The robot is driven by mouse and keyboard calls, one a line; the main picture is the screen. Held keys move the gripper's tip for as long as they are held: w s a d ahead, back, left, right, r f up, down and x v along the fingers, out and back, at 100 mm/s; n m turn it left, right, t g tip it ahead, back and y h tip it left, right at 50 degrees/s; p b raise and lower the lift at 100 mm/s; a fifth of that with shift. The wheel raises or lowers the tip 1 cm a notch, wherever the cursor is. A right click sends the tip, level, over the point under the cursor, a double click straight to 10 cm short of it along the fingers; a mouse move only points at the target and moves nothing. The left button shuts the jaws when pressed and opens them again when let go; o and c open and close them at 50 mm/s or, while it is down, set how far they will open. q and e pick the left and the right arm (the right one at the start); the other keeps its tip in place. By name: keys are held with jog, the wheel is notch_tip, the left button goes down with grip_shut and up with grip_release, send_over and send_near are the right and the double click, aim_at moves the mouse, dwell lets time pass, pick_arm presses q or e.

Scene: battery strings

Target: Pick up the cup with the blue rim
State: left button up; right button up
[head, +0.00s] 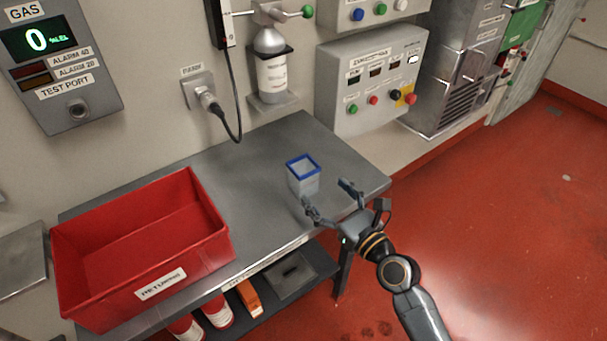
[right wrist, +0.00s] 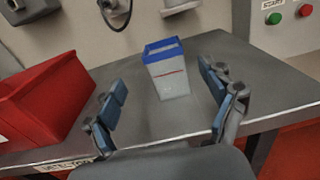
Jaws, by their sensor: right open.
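The cup with the blue rim (head: 303,178) is a small square whitish container standing upright on the metal table, near its right end. It also shows in the right wrist view (right wrist: 172,82), ahead of and between the fingers, with a thin red line on its side. My right gripper (head: 330,203) is open and empty at the table's front edge, just in front of the cup and apart from it. Its two blue-padded fingers (right wrist: 167,105) are spread wide in the right wrist view. My left gripper is not in view.
A large red bin (head: 205,228) with a label stands on the left part of the metal table (head: 255,195). A lower shelf (head: 325,262) holds several items. A bottle (head: 270,70) and control boxes hang on the wall behind. The tabletop around the cup is clear.

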aim_at(310, 176)
jog(key=x, duration=0.4)
jog(key=shift+w+f, duration=0.15)
jog(key=shift+w, duration=0.1)
jog(key=shift+w+a, duration=0.3)
jog(key=shift+w, duration=0.1)
jog(key=x, duration=0.4)
jog(key=shift+w+a+f, duration=0.1)
jog(key=shift+w, duration=0.25)
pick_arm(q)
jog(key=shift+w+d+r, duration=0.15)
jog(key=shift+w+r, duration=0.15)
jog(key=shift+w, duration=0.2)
pick_arm(e)
jog(key=shift+s, duration=0.1)
jog(key=c, duration=0.3)
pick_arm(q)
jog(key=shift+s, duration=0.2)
pick_arm(e)
jog(key=c, duration=0.8)
